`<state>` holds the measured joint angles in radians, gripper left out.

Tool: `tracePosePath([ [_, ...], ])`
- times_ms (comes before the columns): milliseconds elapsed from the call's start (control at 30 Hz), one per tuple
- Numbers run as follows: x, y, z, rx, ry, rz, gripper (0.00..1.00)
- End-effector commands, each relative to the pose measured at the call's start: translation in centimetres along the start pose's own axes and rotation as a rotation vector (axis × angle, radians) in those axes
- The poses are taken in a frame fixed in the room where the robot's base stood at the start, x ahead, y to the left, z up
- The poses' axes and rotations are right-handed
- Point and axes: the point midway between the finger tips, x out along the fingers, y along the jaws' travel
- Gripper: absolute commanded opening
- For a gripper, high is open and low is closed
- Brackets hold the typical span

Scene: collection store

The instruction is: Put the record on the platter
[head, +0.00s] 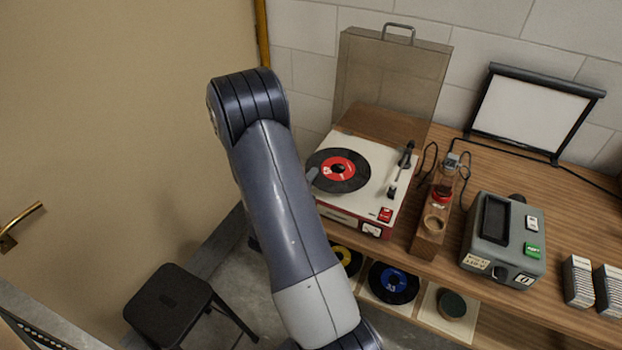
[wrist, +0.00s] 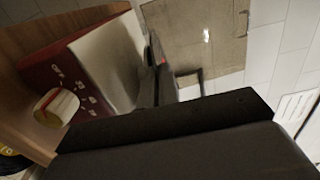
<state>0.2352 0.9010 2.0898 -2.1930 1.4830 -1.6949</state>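The record (head: 325,161), black with a red label, lies flat over the platter area of the turntable (head: 376,157), which has a cream top and red base. The platter is hidden under it. My gripper (head: 312,174) is at the record's left edge, mostly hidden by my arm in the head view. In the wrist view my gripper (wrist: 157,88) has its dark fingers close together on the rim of the record (wrist: 155,50), seen nearly edge-on beside the pale deck (wrist: 108,62). I cannot tell whether the record touches the platter.
The tonearm (head: 402,168) stands right of the record. The raised clear lid (head: 385,75) is behind. A wooden stand (head: 430,235) and a grey device (head: 503,240) are to the right. Other discs (head: 393,283) sit on the shelf below. A black stool (head: 168,303) is on the floor.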

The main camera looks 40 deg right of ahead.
Motion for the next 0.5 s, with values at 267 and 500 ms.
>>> tracePosePath([
  [267, 0.00, 0.42, 0.01, 0.001, 0.000, -0.001, 0.00],
  [500, 0.00, 0.68, 0.00, 0.001, 0.000, -0.001, 0.06],
])
